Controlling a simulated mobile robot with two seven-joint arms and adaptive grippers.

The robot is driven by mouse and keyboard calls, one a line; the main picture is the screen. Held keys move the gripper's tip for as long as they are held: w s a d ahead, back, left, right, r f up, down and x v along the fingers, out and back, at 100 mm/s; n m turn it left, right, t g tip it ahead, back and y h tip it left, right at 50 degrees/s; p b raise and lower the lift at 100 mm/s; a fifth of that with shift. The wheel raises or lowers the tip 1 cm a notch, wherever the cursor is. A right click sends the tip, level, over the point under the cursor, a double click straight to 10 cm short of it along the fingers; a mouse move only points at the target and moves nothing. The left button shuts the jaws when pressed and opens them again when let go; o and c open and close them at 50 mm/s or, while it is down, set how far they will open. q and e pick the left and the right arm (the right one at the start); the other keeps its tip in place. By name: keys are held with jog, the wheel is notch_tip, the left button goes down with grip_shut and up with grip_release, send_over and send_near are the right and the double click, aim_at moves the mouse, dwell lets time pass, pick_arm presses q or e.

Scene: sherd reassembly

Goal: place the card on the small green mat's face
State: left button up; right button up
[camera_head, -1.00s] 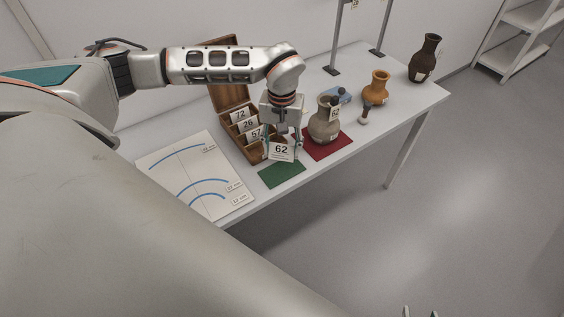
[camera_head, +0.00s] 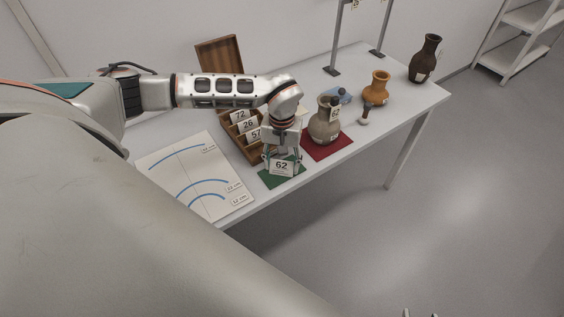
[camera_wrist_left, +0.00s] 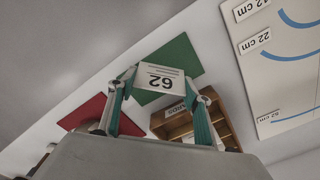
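The card (camera_head: 282,167) is white and reads 62. My left gripper (camera_head: 282,160) is shut on it, one finger at each side edge. In the left wrist view the card (camera_wrist_left: 160,82) appears upside down between the teal fingers. The small green mat (camera_head: 267,180) lies near the table's front edge. The card is upright over the mat; I cannot tell whether its lower edge touches. The mat (camera_wrist_left: 178,60) also shows behind the card in the left wrist view. Only the tips of my right gripper (camera_head: 420,313) show at the bottom edge, apart from each other.
A wooden box (camera_head: 238,150) with numbered cards stands behind the mat. A grey-brown jug (camera_head: 322,127) stands on a red mat (camera_head: 330,150) to the right. A sheet with blue arcs (camera_head: 170,163) lies left. Orange (camera_head: 376,91) and dark (camera_head: 425,60) vases stand farther right.

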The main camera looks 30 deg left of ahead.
pick_arm(q)
jog(key=o, duration=0.4)
